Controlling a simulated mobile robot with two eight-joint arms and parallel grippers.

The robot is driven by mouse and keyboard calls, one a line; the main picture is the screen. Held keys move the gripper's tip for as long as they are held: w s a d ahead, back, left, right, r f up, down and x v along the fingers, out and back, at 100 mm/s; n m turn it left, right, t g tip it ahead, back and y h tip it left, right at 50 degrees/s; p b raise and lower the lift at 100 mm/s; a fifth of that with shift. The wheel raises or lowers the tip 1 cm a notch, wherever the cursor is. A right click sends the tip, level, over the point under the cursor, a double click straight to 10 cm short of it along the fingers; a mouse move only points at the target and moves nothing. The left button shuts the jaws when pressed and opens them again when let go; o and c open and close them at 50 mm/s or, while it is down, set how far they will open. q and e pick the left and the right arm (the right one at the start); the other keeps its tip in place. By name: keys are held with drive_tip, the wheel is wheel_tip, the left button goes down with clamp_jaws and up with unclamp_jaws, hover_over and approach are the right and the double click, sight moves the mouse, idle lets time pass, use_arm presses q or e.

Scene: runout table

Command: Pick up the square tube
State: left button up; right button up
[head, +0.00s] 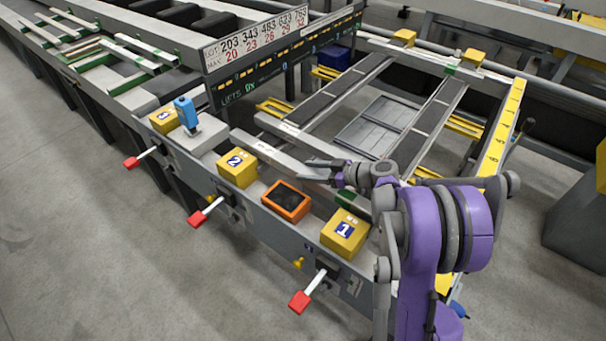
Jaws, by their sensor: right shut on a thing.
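A light grey square tube (268,154) lies at a slant along the front of the runout table, behind the yellow block marked 2. My right gripper (318,169) is at the tube's right end, shut on it. The fingers and wrist hide part of that end. I cannot tell whether the tube is clear of the table surface. My left gripper is not in view.
Yellow blocks marked 2 (237,169) and 1 (345,234), an orange-framed device (286,201) and a blue tool (186,113) stand along the front rail. Red-ended levers (300,301) stick out in front. A number board (262,45) rises behind.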

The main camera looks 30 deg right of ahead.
clamp_jaws()
